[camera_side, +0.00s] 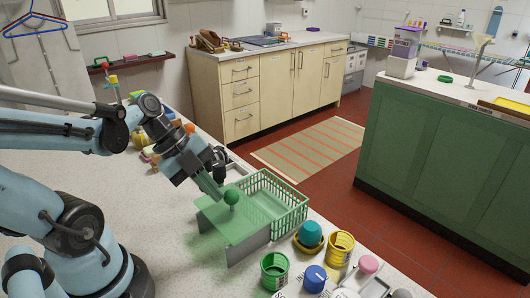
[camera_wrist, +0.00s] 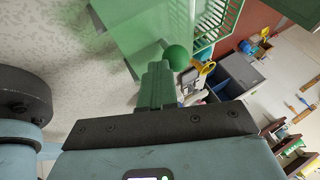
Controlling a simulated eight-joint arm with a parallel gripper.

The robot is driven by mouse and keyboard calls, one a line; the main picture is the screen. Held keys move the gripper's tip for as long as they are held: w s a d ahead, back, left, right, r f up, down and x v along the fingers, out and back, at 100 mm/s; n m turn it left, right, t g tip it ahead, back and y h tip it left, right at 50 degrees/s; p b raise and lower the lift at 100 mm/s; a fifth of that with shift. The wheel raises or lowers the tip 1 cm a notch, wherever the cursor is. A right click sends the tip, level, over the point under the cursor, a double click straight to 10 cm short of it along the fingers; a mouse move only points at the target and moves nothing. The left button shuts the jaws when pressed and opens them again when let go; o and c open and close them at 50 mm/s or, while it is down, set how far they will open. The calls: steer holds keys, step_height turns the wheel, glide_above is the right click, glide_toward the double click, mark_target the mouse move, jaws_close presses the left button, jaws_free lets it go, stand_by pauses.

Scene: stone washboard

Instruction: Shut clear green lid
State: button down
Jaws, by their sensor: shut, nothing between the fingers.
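The clear green lid (camera_side: 220,217) is a see-through green panel with a round green knob (camera_side: 231,197), at the middle of the counter in the side view. It reaches from above a grey panel (camera_side: 248,246) towards the green slatted basket (camera_side: 293,206). The lid also shows in the wrist view (camera_wrist: 75,45), with its knob (camera_wrist: 177,57) just beyond my fingertips. My gripper (camera_side: 216,193) is shut and empty, pointing down beside the knob on its left. Its green fingers (camera_wrist: 156,82) lie together in the wrist view. Whether they touch the knob, I cannot tell.
A green cup (camera_side: 274,270), a blue jar (camera_side: 315,278), a yellow cup (camera_side: 341,248) and a yellow bowl with a teal item (camera_side: 309,237) stand close in front of the basket. Small coloured items lie behind my arm. The counter left of the lid is clear.

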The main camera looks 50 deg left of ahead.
steer(key=w, duration=1.1)
steer(key=shift+f, duration=0.1)
steer(key=shift+s, duration=0.15)
steer(key=s, duration=0.1)
steer(key=s+r, duration=0.1)
steer(key=s, duration=0.1)
steer(key=s+a, duration=0.1)
steer(key=shift+s+r, duration=0.2)
steer(key=v, duration=0.9)
steer(key=d+f+n+t+y, duration=0.1)
steer(key=d+n, duration=0.1)
steer(key=n, duration=0.4)
steer(key=w+d+f+n+t+y, duration=0.1)
steer(key=d+f+n+y, duration=0.1)
steer(key=n, duration=0.4)
steer(key=d+f+n+y, duration=0.2)
steer(key=n, duration=0.5)
steer(key=shift+w+f+t, duration=0.2)
steer(key=shift+f+t, duration=0.05)
steer(key=shift+t, duration=0.15)
